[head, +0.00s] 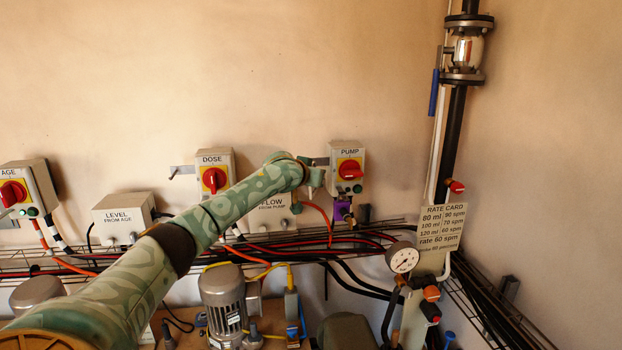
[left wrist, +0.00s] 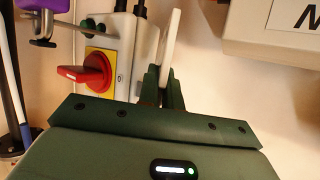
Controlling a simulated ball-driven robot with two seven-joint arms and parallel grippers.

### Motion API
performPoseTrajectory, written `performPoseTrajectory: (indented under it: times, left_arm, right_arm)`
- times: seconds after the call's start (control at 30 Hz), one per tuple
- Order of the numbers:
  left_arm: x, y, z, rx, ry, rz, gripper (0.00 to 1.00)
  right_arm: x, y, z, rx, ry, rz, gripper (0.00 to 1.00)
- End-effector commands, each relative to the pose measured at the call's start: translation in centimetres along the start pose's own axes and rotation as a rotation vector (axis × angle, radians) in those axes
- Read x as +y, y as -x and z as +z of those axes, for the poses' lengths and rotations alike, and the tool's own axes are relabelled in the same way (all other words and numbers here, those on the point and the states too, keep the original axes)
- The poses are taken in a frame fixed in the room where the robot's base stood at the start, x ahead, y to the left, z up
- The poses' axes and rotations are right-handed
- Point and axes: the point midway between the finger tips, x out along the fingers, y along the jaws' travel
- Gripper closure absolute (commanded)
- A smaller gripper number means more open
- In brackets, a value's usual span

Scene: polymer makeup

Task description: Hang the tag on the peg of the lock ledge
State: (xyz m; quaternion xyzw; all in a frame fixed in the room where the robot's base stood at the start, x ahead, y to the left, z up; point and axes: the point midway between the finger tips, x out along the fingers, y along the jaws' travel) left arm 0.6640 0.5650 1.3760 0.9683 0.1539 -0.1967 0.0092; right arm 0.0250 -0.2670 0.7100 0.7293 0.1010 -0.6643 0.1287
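My left gripper (head: 316,180) is beside the left side of the grey PUMP switch box (head: 347,150). In the left wrist view its dark green fingers (left wrist: 162,88) are closed on a thin white plate, seen edge-on, which looks like the tag (left wrist: 171,42). The tag stands out past the fingertips, close to the switch box with the red knob (left wrist: 88,71). A grey ledge (head: 321,161) sticks out from the left side of the PUMP box. Its peg is not clear in either view, and I cannot tell whether the tag touches it. My right gripper is not in view.
The FLOW box (head: 272,210) is below my left wrist. A purple part (head: 343,209) hangs under the PUMP box. The DOSE box (head: 214,172) is to the left. Cables and a wire tray (head: 330,240) run below. The wall above is bare.

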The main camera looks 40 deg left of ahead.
Motion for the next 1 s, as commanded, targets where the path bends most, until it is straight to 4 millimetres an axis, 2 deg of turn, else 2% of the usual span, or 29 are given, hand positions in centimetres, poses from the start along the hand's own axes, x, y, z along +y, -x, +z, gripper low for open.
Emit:
performPoseTrajectory:
  times: [0.17, 0.27, 0.3, 0.5, 0.67, 0.77, 0.87, 1.0]
  left_arm:
    - [0.2, 0.0, 0.4, -0.005, -0.001, -0.001, 1.0]
    - [0.2, 0.0, 0.4, -0.005, -0.001, -0.001, 0.74]
    - [0.2, 0.0, 0.3, -0.004, -0.001, -0.001, 0.72]
    - [0.2, 0.0, 0.3, -0.002, 0.0, -0.001, 0.72]
    - [0.2, -0.2, 0.6, -0.001, -0.001, -0.001, 0.72]
    - [0.3, -0.4, 1.1, 0.0, 0.001, 0.0, 0.72]
    - [0.2, 1.6, 0.7, 0.0, -0.003, 0.001, 0.72]
    - [-0.1, 4.8, 0.8, 0.001, -0.005, 0.0, 0.72]
  right_arm:
    - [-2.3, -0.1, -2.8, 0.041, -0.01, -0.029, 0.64]
    - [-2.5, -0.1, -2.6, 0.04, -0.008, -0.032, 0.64]
    - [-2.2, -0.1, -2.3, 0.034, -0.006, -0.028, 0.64]
    - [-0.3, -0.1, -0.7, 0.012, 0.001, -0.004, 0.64]
    - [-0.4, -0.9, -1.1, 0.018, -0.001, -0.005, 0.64]
    - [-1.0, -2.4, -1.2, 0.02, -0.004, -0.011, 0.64]
    - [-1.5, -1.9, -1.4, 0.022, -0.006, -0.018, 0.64]
    - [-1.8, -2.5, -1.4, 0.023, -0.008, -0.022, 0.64]
